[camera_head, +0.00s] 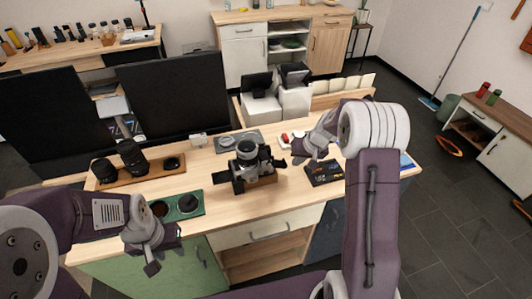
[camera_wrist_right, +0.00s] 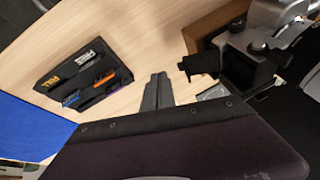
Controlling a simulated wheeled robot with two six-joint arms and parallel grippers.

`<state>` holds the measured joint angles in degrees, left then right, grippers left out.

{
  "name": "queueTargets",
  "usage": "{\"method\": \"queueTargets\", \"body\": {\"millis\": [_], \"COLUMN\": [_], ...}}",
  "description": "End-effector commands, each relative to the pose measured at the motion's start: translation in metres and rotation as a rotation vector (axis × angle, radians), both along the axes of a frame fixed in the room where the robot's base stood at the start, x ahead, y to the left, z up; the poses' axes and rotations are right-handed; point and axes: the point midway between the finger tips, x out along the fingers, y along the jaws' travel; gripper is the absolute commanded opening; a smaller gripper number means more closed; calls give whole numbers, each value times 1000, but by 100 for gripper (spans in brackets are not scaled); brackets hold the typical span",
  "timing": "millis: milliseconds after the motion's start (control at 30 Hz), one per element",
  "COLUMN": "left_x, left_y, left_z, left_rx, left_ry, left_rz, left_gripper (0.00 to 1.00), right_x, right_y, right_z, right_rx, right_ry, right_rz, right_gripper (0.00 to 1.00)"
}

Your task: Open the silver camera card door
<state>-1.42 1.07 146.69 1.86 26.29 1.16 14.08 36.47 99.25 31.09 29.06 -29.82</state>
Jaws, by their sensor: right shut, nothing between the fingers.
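The silver camera (camera_head: 247,153), with black parts, stands on a wooden block (camera_head: 264,181) in the middle of the table. It also shows in the right wrist view (camera_wrist_right: 268,17) at the upper right. A dark flap-like piece (camera_wrist_right: 201,65) sticks out from its side toward my right gripper; I cannot tell for sure whether it is the card door. My right gripper (camera_head: 299,152) is right of the camera, apart from it; its fingers are together and empty in the wrist view (camera_wrist_right: 157,92). My left gripper (camera_head: 166,252) hangs at the table's front left, fingers apart and empty.
A black box with orange and blue marks (camera_head: 324,172) lies right of the camera. A wooden tray (camera_head: 150,178) with black lenses and a green tray (camera_head: 191,213) are at the left. A grey mat (camera_head: 226,146) lies behind. Two dark monitors stand at the back left.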

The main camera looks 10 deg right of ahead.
Motion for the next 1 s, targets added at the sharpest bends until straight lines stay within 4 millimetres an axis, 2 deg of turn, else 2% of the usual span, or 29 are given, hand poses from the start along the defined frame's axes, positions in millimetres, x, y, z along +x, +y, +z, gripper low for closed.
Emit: {"method": "queueTargets", "body": {"millis": [467, 800, 1000], "left_x": [0, 0, 0], "left_y": [0, 0, 0], "left_z": [-1, -6, -5], "left_rx": [0, 0, 0], "left_ry": [0, 0, 0], "left_rz": [0, 0, 0], "left_gripper": [36, 36, 36], "right_x": [0, -1, -1], "right_y": [1, 15, 15], "right_z": [-1, -6, -5], "right_rx": [0, 0, 0], "right_ry": [0, 1, 0], "right_rz": [0, 1, 0], "right_gripper": [0, 0, 0]}}
